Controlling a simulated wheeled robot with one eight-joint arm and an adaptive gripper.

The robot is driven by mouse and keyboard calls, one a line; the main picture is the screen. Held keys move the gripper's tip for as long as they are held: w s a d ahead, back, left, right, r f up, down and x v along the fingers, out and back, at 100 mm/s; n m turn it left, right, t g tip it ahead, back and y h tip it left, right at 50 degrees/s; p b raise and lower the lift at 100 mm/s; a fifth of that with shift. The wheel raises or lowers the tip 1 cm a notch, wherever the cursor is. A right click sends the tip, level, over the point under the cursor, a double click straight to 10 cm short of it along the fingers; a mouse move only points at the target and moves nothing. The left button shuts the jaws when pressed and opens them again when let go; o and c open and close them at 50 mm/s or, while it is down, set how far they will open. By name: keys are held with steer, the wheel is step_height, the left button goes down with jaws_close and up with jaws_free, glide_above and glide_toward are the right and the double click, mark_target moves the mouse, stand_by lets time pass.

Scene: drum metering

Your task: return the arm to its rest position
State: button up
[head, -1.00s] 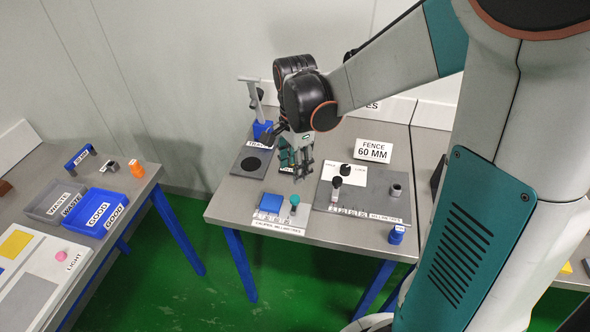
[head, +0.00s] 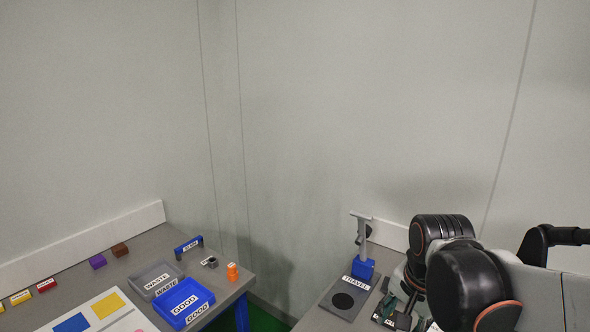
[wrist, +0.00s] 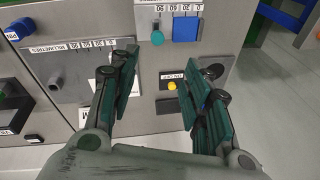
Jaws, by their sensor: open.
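My arm shows at the lower right of the head view, with its black wrist joints over the right-hand bench. My gripper (wrist: 167,78) fills the lower middle of the wrist view. Its two green fingers are spread apart and nothing is between them. In the head view only part of the gripper (head: 393,311) shows, at the bottom edge near the TRAVEL plate. In the wrist view the bench, with its scales and fixtures, lies beyond the fingers.
In the wrist view are a blue block (wrist: 186,27) and a teal knob (wrist: 157,38). The left bench holds a blue GOOD tray (head: 186,303) and a grey WASTE tray (head: 157,279).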

steer(key=s+a+r+n+t+b, duration=0.1)
steer(key=s+n+t, duration=0.3)
steer(key=s+n, duration=0.5)
steer(key=shift+a+r+n+b, duration=0.2)
steer(key=shift+r+n+b, duration=0.15)
steer(key=shift+r+n, duration=0.2)
